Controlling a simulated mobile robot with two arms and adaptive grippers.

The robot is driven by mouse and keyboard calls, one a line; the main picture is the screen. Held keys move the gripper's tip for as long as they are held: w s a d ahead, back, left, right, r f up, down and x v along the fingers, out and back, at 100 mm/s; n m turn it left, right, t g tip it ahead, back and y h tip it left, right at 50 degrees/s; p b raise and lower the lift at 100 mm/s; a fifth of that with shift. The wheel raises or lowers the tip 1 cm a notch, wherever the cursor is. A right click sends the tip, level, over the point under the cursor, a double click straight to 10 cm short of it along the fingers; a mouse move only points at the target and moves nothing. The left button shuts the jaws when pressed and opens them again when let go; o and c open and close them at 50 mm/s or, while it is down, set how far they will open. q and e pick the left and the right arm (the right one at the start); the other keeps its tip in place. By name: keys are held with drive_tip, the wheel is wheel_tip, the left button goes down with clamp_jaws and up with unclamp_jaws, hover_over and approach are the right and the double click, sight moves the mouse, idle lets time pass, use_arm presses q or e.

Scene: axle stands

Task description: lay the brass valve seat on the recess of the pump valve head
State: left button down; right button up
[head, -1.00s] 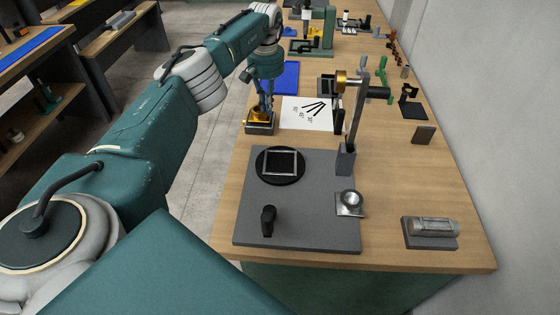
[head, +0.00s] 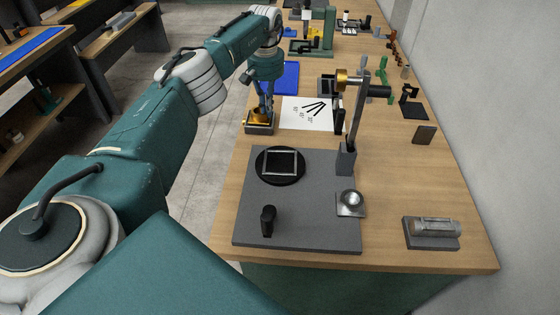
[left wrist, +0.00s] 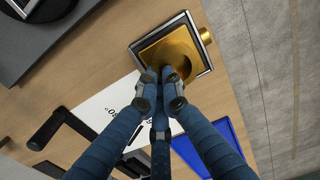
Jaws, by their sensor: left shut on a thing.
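The pump valve head is a squat dark block with a silver rim and a brass-coloured stub on its side; it stands at the table's left edge in the head view (head: 259,129) and at the top of the left wrist view (left wrist: 205,36). My left gripper (head: 264,112) reaches down over it, fingers close together, also seen in the left wrist view (left wrist: 169,78). It is shut on the brass valve seat (left wrist: 178,50), which shows as brass inside the silver rim. The fingers hide part of it, and I cannot tell whether it rests fully in the recess. My right gripper is not in view.
A white printed sheet (head: 320,122) and a blue tray (head: 287,75) lie beyond the valve head. A grey mat (head: 310,225) with a round black plate (head: 268,168) lies nearer. An upright post (head: 355,110) stands to the right.

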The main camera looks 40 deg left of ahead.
use_arm(q)
drive_tip(key=shift+f, duration=0.1)
idle(0.3)
drive_tip(key=c, duration=1.9)
unclamp_jaws()
drive_tip(key=shift+o, duration=0.2)
drive_tip(key=shift+r+p, duration=0.9)
drive_tip(key=shift+r, duration=0.65)
wheel_tip(320, 180, up, 7)
drive_tip(key=p, duration=0.5)
